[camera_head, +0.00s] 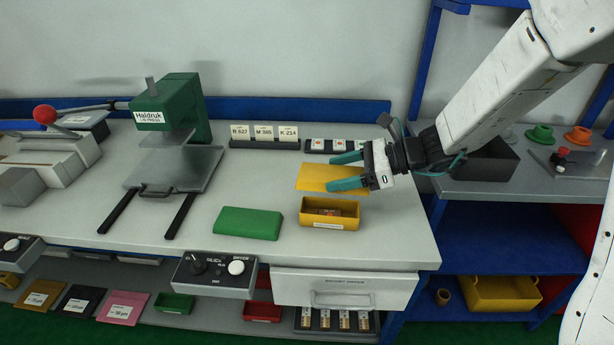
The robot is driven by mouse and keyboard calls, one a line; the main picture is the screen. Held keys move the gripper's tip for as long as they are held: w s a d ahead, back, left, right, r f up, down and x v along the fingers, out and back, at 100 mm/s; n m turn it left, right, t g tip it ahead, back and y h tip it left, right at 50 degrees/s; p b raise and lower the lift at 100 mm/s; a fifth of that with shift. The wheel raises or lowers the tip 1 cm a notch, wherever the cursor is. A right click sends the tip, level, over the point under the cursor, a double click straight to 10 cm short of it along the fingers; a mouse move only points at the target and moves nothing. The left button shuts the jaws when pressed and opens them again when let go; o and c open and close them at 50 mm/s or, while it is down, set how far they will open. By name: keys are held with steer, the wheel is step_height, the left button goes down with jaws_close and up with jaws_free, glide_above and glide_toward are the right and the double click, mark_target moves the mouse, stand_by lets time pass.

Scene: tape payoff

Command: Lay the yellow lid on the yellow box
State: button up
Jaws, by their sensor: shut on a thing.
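The yellow lid (321,179) is a flat yellow plate between the teal fingers of my gripper (346,171), behind the yellow box. My gripper reaches in from the right and is shut on the lid. The lid looks roughly level; I cannot tell how far it is above the bench. The yellow box (329,222) stands open-topped near the bench's front right, with a white label on its front. Some dark and reddish contents show inside it. The lid is apart from the box opening.
A green box (249,223) sits left of the yellow box. A green press (173,112) with a grey plate and two dark bars stands further left. A card holder (265,138) and a dark strip (340,146) stand behind. The front bench edge is close to the yellow box.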

steer(key=shift+a+f, duration=0.15)
steer(key=shift+f, duration=3.25)
steer(key=shift+f, duration=0.9)
steer(key=o, duration=1)
